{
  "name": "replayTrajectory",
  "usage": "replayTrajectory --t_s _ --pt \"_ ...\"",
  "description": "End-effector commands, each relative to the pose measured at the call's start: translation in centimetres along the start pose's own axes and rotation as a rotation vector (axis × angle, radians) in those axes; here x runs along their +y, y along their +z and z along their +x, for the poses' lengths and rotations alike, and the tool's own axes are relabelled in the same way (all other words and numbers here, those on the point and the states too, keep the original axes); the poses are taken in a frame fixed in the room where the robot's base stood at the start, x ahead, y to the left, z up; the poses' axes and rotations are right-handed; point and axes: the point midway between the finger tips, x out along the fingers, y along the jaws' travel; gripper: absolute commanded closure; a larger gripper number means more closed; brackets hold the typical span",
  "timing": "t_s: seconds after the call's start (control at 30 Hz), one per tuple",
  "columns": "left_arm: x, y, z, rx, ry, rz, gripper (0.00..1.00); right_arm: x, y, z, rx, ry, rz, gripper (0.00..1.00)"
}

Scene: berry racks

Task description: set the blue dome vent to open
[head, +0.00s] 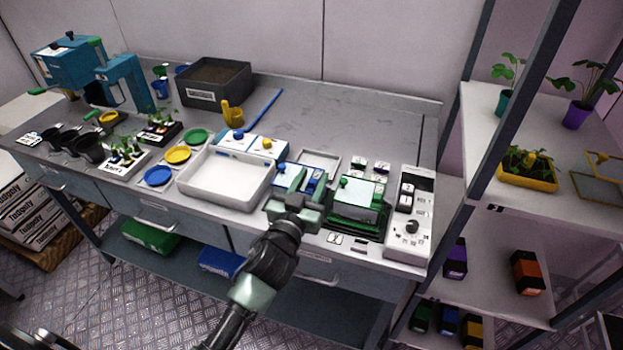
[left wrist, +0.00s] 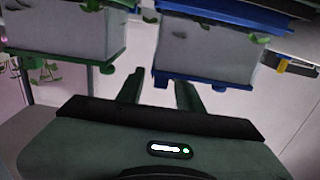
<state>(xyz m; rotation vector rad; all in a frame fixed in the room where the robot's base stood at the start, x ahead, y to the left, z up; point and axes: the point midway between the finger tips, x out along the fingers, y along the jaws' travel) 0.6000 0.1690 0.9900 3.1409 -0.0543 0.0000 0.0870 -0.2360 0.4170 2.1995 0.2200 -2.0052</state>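The blue-based dome (head: 316,182) stands near the front edge of the bench, partly hidden by my gripper. In the left wrist view, a pale dome with a blue rim (left wrist: 215,55) is at the upper right, with small blue tabs below it. I cannot tell its vent's setting. My left gripper (head: 296,190) is in front of this dome. Its two fingers (left wrist: 158,93) are apart with nothing seen between them, close to the blue rim. My right gripper is not in view.
A green-based dome (head: 358,200) stands right of the blue one; its green rim (left wrist: 65,55) shows in the wrist view. A white control box (head: 410,215) is farther right. A white tray (head: 225,180) is to the left. The bench's back right is clear.

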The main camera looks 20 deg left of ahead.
Motion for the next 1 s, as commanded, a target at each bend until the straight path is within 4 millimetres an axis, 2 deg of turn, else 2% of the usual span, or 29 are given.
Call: replayTrajectory --t_s 0.1,0.23,1.0 --pt "0.01 0.01 -0.02 0.000 0.000 0.000 0.64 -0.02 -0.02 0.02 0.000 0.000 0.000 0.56" --pt "0.01 0.02 -0.03 0.000 0.000 0.000 1.00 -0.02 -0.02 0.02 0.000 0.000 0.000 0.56" --pt "0.00 0.04 -0.05 -0.001 0.000 0.000 1.00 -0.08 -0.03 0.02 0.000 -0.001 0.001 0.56"
